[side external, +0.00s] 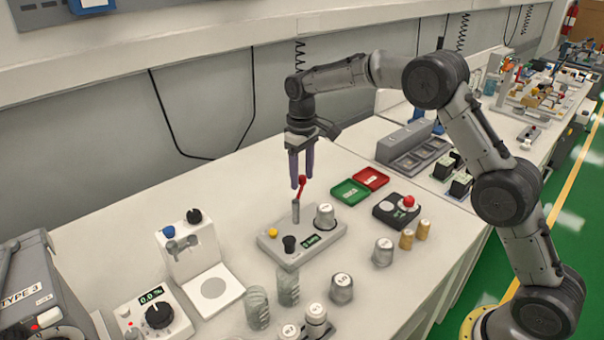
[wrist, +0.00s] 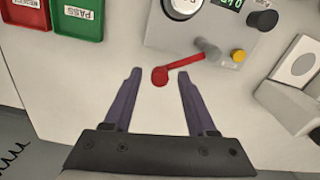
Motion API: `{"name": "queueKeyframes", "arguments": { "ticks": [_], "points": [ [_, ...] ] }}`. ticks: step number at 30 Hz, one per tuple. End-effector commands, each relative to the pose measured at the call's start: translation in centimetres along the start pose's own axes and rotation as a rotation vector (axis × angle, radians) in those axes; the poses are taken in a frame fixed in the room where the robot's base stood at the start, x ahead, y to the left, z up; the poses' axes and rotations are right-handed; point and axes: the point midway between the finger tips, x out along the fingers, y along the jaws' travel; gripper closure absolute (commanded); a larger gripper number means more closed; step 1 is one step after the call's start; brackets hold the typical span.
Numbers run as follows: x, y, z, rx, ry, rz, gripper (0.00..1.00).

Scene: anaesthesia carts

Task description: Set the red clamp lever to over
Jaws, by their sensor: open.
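The red clamp lever (side external: 301,187) is a thin red arm with a red ball knob, pivoting on a grey post (side external: 295,211) on a grey base unit (side external: 327,243). In the side view it stands up from the post, leaning slightly right. In the wrist view the lever (wrist: 184,65) reaches from the post to its knob, which lies between the lines of the two fingers. My gripper (side external: 301,187) points down just above and around the knob in the side view. It also shows in the wrist view (wrist: 159,73), open, with nothing clasped. Contact with the knob cannot be told.
The base also carries a silver weight (side external: 325,216), a black knob and a yellow button (side external: 273,232). Green (side external: 350,192) and red (side external: 371,178) trays lie behind, beside a device with a red button (side external: 408,201). Several weights and glass beakers (side external: 288,287) stand in front.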

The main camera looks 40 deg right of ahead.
Motion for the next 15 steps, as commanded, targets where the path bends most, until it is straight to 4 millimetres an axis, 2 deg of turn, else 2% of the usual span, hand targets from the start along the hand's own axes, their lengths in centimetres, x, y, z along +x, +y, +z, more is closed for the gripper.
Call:
{"name": "queueKeyframes", "arguments": {
  "ticks": [7, 15],
  "points": [
    [0.08, 0.00, 0.01, 0.000, -0.001, 0.000, 0.43],
    [0.06, 0.00, 0.00, 0.000, -0.001, 0.000, 0.91]
  ]
}}
